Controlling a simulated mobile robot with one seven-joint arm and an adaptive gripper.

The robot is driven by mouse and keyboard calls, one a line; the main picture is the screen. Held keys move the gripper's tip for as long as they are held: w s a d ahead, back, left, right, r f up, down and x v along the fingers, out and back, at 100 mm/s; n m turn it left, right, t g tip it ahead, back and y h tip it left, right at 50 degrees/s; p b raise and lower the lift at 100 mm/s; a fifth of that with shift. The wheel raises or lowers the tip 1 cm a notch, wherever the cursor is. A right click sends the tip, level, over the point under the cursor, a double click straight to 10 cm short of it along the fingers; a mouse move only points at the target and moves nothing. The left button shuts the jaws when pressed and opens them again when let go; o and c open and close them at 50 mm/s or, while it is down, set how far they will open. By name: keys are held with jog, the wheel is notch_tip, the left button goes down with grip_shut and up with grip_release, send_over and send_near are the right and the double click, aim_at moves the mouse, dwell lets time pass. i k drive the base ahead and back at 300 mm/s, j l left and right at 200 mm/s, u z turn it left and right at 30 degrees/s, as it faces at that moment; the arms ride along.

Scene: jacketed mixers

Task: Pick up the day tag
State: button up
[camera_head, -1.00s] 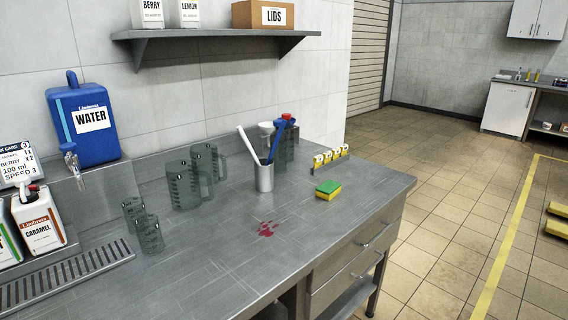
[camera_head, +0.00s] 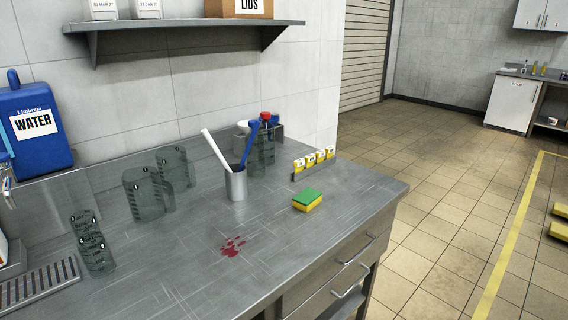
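A row of several small yellow and white tags (camera_head: 314,161) stands in a low dark holder near the back right of the steel counter (camera_head: 190,265). These look like the day tags, but their lettering is too small to read, so I cannot tell one from another. My gripper is not in view.
A green and yellow sponge (camera_head: 307,200) lies in front of the tags. A metal cup (camera_head: 236,185) holds a white and a blue utensil. Clear jugs (camera_head: 147,195) and small measuring cups (camera_head: 92,244) stand at left, near a blue water container (camera_head: 36,130). A red spill (camera_head: 232,246) marks the counter.

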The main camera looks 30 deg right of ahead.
aim_at(298, 164)
jog(key=l+u, duration=0.35)
jog(key=l, duration=0.9)
jog(key=l+u, duration=0.1)
jog(key=l, duration=1.15)
